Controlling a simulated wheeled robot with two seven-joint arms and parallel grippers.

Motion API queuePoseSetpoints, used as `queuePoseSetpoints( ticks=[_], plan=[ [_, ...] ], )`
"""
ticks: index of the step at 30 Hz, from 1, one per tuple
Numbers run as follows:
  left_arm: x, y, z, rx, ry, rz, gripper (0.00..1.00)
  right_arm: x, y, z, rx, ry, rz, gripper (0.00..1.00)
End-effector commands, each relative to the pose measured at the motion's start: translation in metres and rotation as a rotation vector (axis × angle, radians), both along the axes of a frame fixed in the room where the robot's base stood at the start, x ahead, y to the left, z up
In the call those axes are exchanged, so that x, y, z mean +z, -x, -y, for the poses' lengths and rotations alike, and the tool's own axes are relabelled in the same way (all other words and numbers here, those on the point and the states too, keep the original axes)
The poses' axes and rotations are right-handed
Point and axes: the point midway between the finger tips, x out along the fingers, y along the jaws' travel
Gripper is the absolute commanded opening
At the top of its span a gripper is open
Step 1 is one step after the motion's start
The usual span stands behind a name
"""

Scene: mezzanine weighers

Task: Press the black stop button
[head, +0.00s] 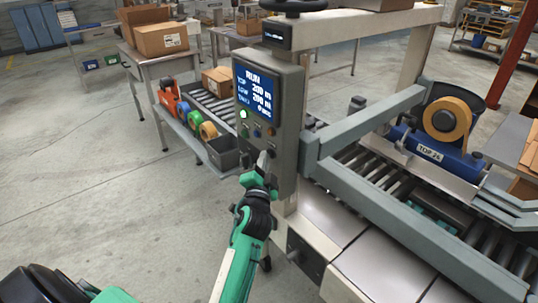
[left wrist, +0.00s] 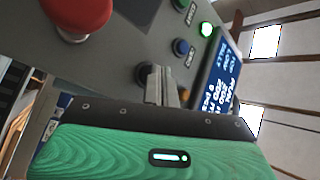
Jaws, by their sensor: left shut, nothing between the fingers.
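The grey control panel (head: 285,115) with a lit screen (head: 255,90) stands at the centre of the head view. The black button (left wrist: 145,73) shows in the left wrist view, partly hidden behind my fingers; in the head view I cannot make it out clearly. My left gripper (head: 263,160) is shut and empty at the lower part of the panel. In the left wrist view its fingertips (left wrist: 164,75) lie right beside the black button in the picture. I cannot tell whether they touch it.
A big red mushroom button (left wrist: 78,12), a blue button (left wrist: 181,47), a green button (left wrist: 181,4), a lit green lamp (left wrist: 206,29) and an orange button (left wrist: 184,95) sit close by. A grey bin (head: 225,152) is left of the panel; a roller conveyor (head: 380,175) is right.

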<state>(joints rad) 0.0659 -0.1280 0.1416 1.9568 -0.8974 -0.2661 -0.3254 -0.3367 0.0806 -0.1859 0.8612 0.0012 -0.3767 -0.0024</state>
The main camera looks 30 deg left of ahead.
Motion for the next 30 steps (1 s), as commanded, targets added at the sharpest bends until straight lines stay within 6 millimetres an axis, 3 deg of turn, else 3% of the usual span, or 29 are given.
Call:
queuePoseSetpoints(
  ticks=[17, 30],
  plan=[
    [0.000, -0.001, 0.001, -0.001, 0.000, 0.000, 0.00, 0.000, 0.002, 0.016, 0.006, 0.018, -0.004, 0.36],
    [0.000, 0.013, -0.005, 0.000, -0.001, 0.000, 0.00, 0.004, 0.002, 0.006, 0.002, 0.007, -0.004, 0.36]
  ],
)
